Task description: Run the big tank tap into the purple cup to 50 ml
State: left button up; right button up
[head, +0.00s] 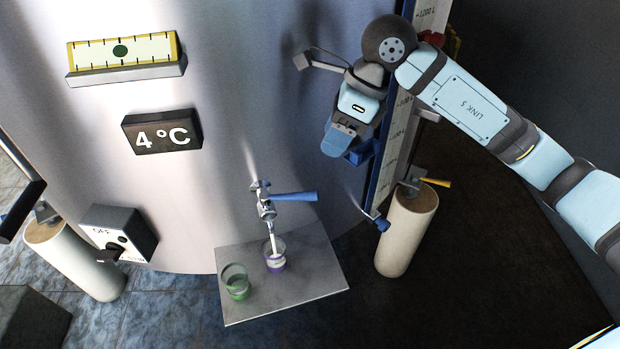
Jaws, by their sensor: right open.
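The tank tap (265,207) sits on the front of the big steel tank (220,150), its blue lever (294,196) pointing right. The purple cup (276,264) stands upright on the metal shelf under the spout. A white streak, which looks like running milk, reaches from the spout into the cup, and white shows inside. The level against any marks is too small to read. My right gripper (347,146) is open and empty, above and right of the lever and apart from it. My left gripper is not in view.
A green cup (236,284) stands left of the purple cup on the metal shelf (318,278). A switch box (119,235) and a 4 °C display (162,131) are on the left. A gauge strip (398,125) and a small yellow-handled valve (428,182) are on the right.

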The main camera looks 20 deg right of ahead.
aim_at(303, 192)
jog(key=x, duration=0.7)
jog(key=p+x, duration=0.1)
jog(key=x, duration=0.5)
jog(key=shift+s+a+f, duration=0.15)
jog(key=shift+a+f, duration=0.1)
jog(key=shift+f, duration=0.05)
grip_shut()
